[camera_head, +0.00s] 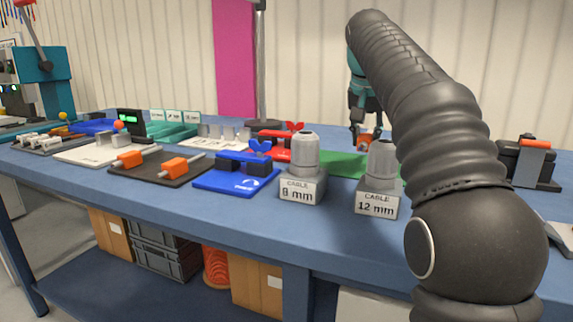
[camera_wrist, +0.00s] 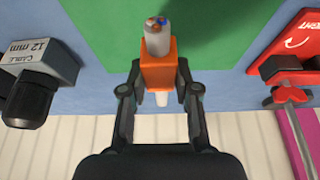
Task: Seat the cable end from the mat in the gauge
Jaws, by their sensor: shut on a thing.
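My gripper (camera_head: 365,128) is shut on the orange block of a cable end, above the bench at the back right. In the wrist view the cable end (camera_wrist: 158,42) has a pale grey cylinder with coloured cores at its tip. Its orange block (camera_wrist: 160,70) sits between my two fingers (camera_wrist: 160,85), and a white stub sticks out behind. The green mat (camera_head: 343,163) lies on the bench below; it also shows in the wrist view (camera_wrist: 200,30). I cannot tell for certain which fixture is the gauge; a black unit with a green display (camera_head: 130,122) stands at the left.
Grey cable fittings labelled 8 mm (camera_head: 304,155) and 12 mm (camera_head: 382,160) stand near the front. A blue clamp fixture (camera_head: 237,180), a red one (camera_head: 272,150) and a dark tray with orange blocks (camera_head: 150,175) stand left. A black-and-orange device (camera_head: 528,165) is at right.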

